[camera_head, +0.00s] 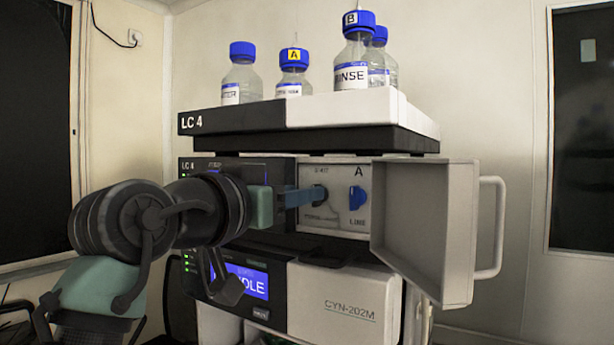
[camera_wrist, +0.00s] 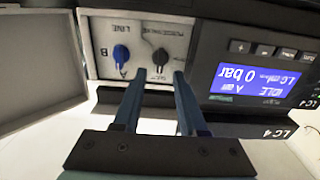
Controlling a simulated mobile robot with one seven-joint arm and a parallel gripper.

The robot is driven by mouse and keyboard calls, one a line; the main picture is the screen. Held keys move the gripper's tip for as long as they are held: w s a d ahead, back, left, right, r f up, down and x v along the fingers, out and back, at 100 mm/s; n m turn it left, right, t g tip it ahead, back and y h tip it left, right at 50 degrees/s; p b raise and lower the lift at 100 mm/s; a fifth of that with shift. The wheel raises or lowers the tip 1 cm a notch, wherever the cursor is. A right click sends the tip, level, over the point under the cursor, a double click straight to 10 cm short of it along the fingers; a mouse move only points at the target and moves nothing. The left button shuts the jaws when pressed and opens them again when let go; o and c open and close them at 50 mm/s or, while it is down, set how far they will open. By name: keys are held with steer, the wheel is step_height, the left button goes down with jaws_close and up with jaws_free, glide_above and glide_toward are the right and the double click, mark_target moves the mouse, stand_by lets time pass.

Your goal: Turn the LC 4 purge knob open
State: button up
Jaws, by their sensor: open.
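The LC 4 unit (camera_head: 239,168) has a pale panel with two knobs behind its open door. The dark knob (camera_wrist: 160,56) sits near the panel's middle in the wrist view, beside small print too blurred to read fully. In the head view my gripper's fingers partly cover the dark knob. The blue knob (camera_head: 357,198), marked LINE, is to its right; it also shows in the wrist view (camera_wrist: 121,53). My gripper (camera_wrist: 158,80) is open and empty. Its two blue fingers point at the panel, roughly to either side of the dark knob in the picture. Contact cannot be told.
The open door (camera_head: 425,225) swings out right of the panel, with a grey handle (camera_head: 492,228). Capped bottles (camera_head: 352,65) stand on the top tray (camera_head: 340,110). A lit display (camera_wrist: 254,80) reads IDLE and 0 bar. The CYN-202M module (camera_head: 345,305) is below.

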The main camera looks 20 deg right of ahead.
steer(key=shift+p+x, duration=0.35)
steer(key=shift+x, duration=0.75)
steer(key=shift+w+d, duration=0.35)
steer(key=shift+d, duration=0.05)
jaws_close()
